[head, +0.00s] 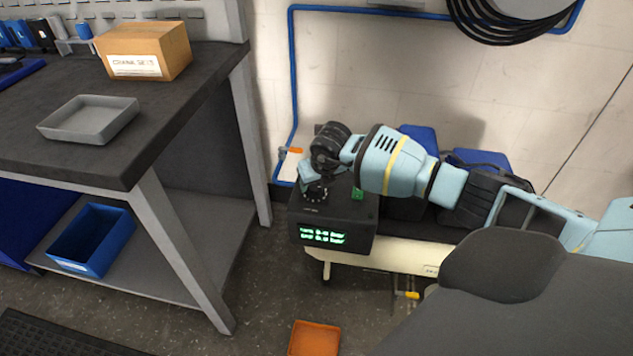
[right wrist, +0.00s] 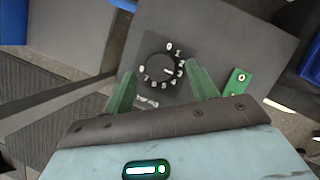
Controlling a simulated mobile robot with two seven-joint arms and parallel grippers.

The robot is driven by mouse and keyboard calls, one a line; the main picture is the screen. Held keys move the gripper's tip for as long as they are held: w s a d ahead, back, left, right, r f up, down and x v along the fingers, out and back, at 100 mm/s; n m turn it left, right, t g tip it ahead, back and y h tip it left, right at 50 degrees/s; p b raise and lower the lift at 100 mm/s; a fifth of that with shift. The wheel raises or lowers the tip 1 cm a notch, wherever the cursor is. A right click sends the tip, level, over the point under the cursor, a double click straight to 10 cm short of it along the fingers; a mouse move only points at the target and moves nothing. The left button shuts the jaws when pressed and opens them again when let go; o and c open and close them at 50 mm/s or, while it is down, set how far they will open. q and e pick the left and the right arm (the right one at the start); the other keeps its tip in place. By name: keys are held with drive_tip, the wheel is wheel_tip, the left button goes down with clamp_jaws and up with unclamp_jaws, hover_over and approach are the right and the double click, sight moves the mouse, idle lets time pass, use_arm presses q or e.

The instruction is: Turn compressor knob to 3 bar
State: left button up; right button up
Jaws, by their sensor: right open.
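The compressor's dark control box (head: 345,218) stands below the wall pipe, with a green two-line display on its front whose digits I cannot read surely. A round black knob (right wrist: 158,68) with a numbered dial sits on its top. The knob's white mark points right, toward the side with the 3; I cannot tell its exact setting. My right gripper (head: 315,186) is just above the dial in the head view. In the right wrist view its green fingers (right wrist: 160,70) are open, one on each side of the knob; I cannot tell whether they touch it. My left gripper is out of view.
A green switch (right wrist: 237,82) sits beside the dial on the box. A workbench (head: 180,110) with a grey tray (head: 88,128) and cardboard box (head: 145,50) stands left. An orange bin (head: 314,338) is on the floor in front. A blue pipe (head: 293,80) runs down the wall behind.

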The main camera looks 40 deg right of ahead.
sight(320, 202)
drive_tip(key=v, duration=0.4)
drive_tip(key=shift+r+p, duration=0.2)
drive_tip(key=shift+p, duration=0.2)
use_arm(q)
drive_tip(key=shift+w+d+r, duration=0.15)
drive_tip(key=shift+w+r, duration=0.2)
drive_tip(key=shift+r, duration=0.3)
use_arm(e)
drive_tip(key=shift+s+a+r, duration=0.1)
drive_tip(key=shift+s+r, duration=0.2)
drive_tip(key=shift+r, duration=0.15)
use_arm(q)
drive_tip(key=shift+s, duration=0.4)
